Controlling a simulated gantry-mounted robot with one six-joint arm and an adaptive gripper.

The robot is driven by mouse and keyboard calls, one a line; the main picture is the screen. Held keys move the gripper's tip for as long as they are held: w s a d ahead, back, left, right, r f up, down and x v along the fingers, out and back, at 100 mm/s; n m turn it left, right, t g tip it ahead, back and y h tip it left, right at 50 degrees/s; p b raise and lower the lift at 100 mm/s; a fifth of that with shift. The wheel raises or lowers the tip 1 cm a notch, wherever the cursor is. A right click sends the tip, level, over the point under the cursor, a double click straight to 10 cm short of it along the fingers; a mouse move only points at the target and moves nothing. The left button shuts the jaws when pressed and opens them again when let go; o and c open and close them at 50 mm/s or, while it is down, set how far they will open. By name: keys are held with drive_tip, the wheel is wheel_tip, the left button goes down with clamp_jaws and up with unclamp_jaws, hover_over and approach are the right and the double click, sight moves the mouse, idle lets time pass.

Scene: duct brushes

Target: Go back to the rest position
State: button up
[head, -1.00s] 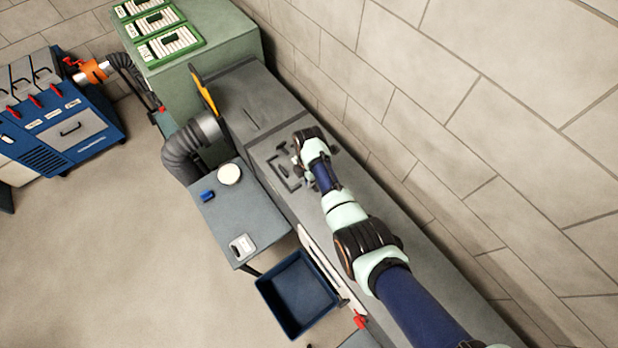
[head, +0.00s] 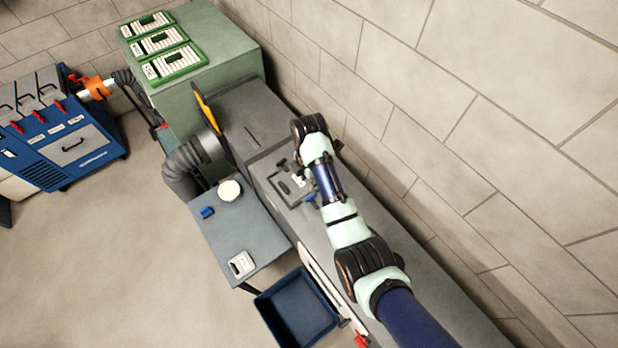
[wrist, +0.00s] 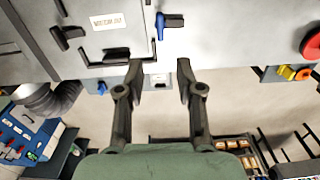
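My gripper (wrist: 160,75) shows in the wrist view with its two dark fingers apart and nothing between them. A grey panel (wrist: 200,25) lies in front of the fingers; I cannot tell the distance to it. The panel carries a white label (wrist: 107,21), black handles (wrist: 68,37) and a blue handle (wrist: 160,27). In the head view my arm reaches over the grey cabinet (head: 255,110), and my wrist largely hides the gripper. A blue piece (head: 311,198) shows beside the wrist.
A small grey table (head: 235,220) holds a white round piece (head: 229,190), a blue object (head: 207,212) and a pale device (head: 241,263). A blue bin (head: 298,310) stands below it. A green cabinet (head: 215,65) and grey hose (head: 185,170) are behind. The tiled wall (head: 480,110) is right.

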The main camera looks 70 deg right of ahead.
drive_tip(key=shift+r, duration=0.45)
idle(0.3)
drive_tip(key=w+a+r+m+t+h+p, duration=0.1)
drive_tip(key=w+a+r+m+t, duration=0.1)
drive_tip(key=w+a+r, duration=0.35)
drive_tip(key=w+a+r+m+t+h+p, duration=0.1)
drive_tip(key=w+a+r+m+t, duration=0.15)
drive_tip(key=a, duration=0.55)
drive_tip(key=w+a+r+m+t+h, duration=0.1)
drive_tip(key=w+a+r, duration=0.2)
drive_tip(key=w+a, duration=0.25)
drive_tip(key=s+a+r+m+t+y+p, duration=0.1)
drive_tip(key=s+a+r+m+t, duration=0.1)
drive_tip(key=a+r, duration=0.5)
drive_tip(key=s+a+r+m+t+y, duration=0.2)
drive_tip(key=a+r+t, duration=0.3)
drive_tip(key=a, duration=0.9)
wheel_tip(320, 180, up, 3)
drive_tip(key=shift+s+a+r+m+p, duration=0.15)
drive_tip(key=shift+s+m+p, duration=0.25)
drive_tip(key=shift+s+m, duration=0.45)
